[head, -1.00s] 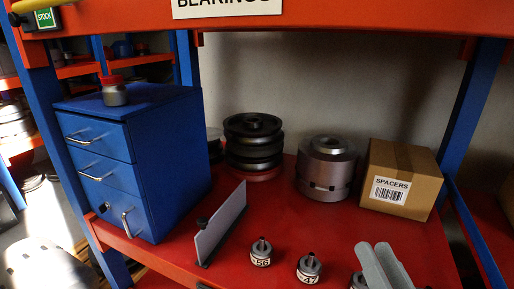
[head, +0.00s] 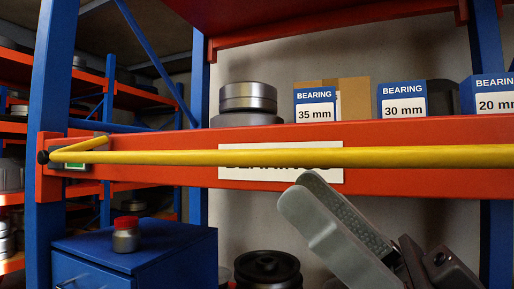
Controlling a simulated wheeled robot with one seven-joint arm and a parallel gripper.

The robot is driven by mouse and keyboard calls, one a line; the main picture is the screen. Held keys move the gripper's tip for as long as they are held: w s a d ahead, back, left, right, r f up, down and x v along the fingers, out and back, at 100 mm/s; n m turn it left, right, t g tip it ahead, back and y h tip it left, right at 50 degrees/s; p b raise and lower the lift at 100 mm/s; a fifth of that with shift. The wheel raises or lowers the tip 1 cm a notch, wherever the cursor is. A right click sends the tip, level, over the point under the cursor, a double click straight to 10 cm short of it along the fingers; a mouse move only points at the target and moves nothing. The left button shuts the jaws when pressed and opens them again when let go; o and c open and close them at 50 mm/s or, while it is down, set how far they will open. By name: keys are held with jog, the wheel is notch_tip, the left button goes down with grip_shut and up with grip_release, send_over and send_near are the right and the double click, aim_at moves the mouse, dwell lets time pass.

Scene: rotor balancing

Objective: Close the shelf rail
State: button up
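The shelf rail (head: 300,157) is a yellow bar running across the picture in front of the orange shelf beam (head: 200,172). Its left end is at a dark pivot (head: 43,157) on the blue upright, with a short bent yellow piece (head: 85,145) there. Its right end runs out of view, so I cannot tell whether it is latched. My gripper (head: 303,193) is at the lower right, below the rail in the picture. Its grey fingers are apart, with a textured inner pad showing and nothing between them.
Bearing boxes labelled 35 mm (head: 316,105), 30 mm (head: 402,101) and 20 mm (head: 489,95) stand on the shelf behind the rail, beside a metal bearing stack (head: 248,98). Below are a blue drawer cabinet (head: 140,250) with a red-lidded jar (head: 126,236) and a black pulley (head: 267,268).

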aim_at(267, 157)
jog(key=p+x, duration=0.2)
jog(key=x, duration=0.4)
jog(key=shift+p, duration=0.35)
grip_shut()
dwell(1.1)
